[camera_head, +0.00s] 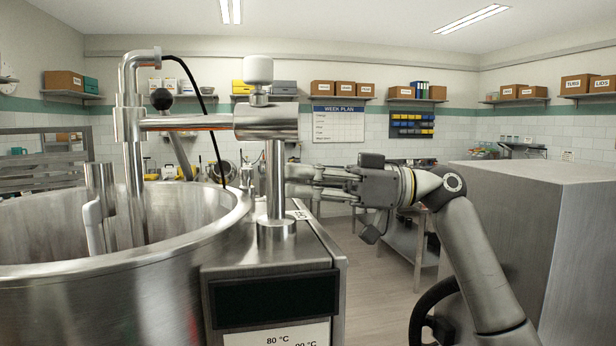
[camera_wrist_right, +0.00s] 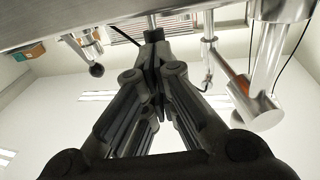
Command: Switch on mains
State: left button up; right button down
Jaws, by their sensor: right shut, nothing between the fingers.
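The gummy depositor's steel kettle (camera_head: 180,262) stands at the left, with a steel control housing (camera_head: 318,245) in front of and beside it. No mains switch can be made out in either view. A small white label (camera_head: 300,214) lies on the housing's top by the post (camera_head: 274,185); its text is too small to read. My right gripper (camera_head: 292,182) reaches in from the right, level, with its fingertips beside or behind the post. In the right wrist view the gripper's fingers (camera_wrist_right: 153,38) are together and hold nothing. My left gripper is not in view.
A dark display panel (camera_head: 275,298) and an 80 °C label (camera_head: 278,335) are on the housing's front. A large steel cabinet (camera_head: 535,205) stands at the right. A steel table (camera_head: 408,238) is behind my right arm. Floor (camera_head: 375,290) is clear between housing and cabinet.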

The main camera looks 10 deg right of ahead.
jog(key=shift+a+r, duration=0.3)
jog(key=shift+a, duration=0.5)
jog(key=r+v, duration=0.1)
jog(key=v, duration=1.1)
jog(key=shift+f, duration=0.3)
jog(key=shift+w, duration=0.1)
